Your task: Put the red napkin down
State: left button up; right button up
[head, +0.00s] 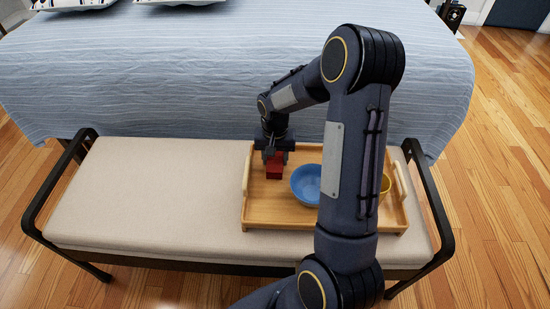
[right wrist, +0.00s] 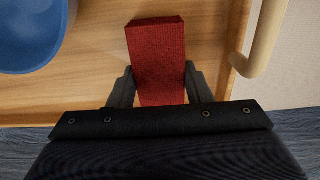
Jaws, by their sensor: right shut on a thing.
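The red napkin (head: 274,169) is a small folded block in the head view, at the left back part of the wooden tray (head: 270,213). My right gripper (head: 276,156) reaches down over the tray and is shut on the napkin. In the right wrist view the red napkin (right wrist: 156,55) sits between the two fingers of my right gripper (right wrist: 160,88) and sticks out beyond them. The tray's wood (right wrist: 90,85) shows around it. I cannot tell whether the napkin touches the tray floor. My left gripper is not in view.
A blue bowl (head: 306,185) is on the tray, right of the napkin. A yellow cup (head: 385,186) is partly hidden behind my right arm. The tray's left handle (head: 246,172) is close to the napkin. The cushioned bench (head: 150,195) is bare left of the tray; a bed (head: 150,75) stands behind.

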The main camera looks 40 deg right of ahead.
aim_at(275, 158)
jog(key=shift+f, duration=0.1)
jog(key=o, duration=1)
jog(key=shift+r, duration=0.3)
notch_tip(275, 158, up, 11)
jog(key=p, duration=0.3)
jog(key=s+a+r+n+t+y, duration=0.2)
jog(key=s+a+r+t, duration=0.1)
jog(key=s+a+r, duration=0.5)
jog(key=s+a+n+t, duration=0.1)
jog(key=s+a, duration=0.1)
jog(key=s, duration=0.2)
jog(key=s+a+r+n+y, duration=0.1)
jog(key=s+a+n, duration=0.1)
jog(key=s+a, duration=0.1)
jog(key=s+a+n+t, duration=0.1)
jog(key=s+a, duration=0.1)
jog(key=s, duration=0.3)
jog(key=shift+s+a+r+t+y+p, duration=0.2)
jog(key=shift+s+r+t+y+p, duration=0.1)
jog(key=shift+r+y, duration=0.1)
